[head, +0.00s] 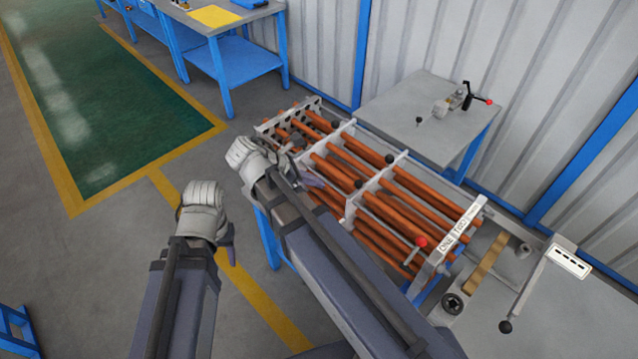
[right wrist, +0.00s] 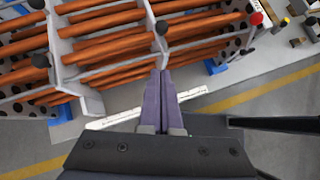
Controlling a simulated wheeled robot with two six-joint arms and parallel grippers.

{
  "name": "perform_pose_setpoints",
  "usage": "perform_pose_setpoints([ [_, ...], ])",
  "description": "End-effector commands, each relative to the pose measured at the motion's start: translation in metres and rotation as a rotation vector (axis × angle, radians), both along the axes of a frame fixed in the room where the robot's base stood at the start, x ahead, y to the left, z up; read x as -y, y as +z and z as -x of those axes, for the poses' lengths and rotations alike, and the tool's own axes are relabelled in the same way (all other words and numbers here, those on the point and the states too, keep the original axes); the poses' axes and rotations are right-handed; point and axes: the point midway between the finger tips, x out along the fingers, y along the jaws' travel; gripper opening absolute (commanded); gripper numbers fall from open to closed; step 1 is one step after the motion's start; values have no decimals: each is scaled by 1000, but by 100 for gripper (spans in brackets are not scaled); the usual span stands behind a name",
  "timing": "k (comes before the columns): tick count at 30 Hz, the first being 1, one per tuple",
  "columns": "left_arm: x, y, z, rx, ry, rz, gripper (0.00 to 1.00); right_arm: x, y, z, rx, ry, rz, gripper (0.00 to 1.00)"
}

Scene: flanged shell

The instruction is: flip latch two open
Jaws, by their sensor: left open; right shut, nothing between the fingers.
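A rack of copper tubes (head: 395,205) with pale cross plates stands in the middle of the head view. Its right end plate carries labels ONE (head: 447,244) and TWO (head: 461,228). A red knob (head: 421,241) sits near label ONE. Black knobs (head: 389,158) sit along the cross plates. Which part is latch two cannot be told. My right gripper (head: 311,181) is over the rack's left part; in the right wrist view its purple fingers (right wrist: 157,100) are together and empty, in front of the tubes. My left gripper (head: 231,248) is left of the rack, open, its fingers mostly hidden.
A grey table (head: 405,110) with a small red-handled clamp (head: 470,98) stands behind the rack. A bench with a black-knobbed lever (head: 506,325) is at the right. A blue bench (head: 240,65) stands at the back left.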

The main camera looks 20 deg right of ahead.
Motion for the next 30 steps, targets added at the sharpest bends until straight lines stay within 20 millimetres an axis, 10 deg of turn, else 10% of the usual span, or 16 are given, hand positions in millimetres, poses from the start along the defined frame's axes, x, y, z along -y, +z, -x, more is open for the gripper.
perform_pose_setpoints([
  [11, 0, -59, 0, -1, -13, -2, 50, 52, -58, 1, 0, -3, 0, 0],
  [30, 0, -51, 0, -1, -12, -2, 50, 91, -51, 0, 1, 1, 0, 0],
])
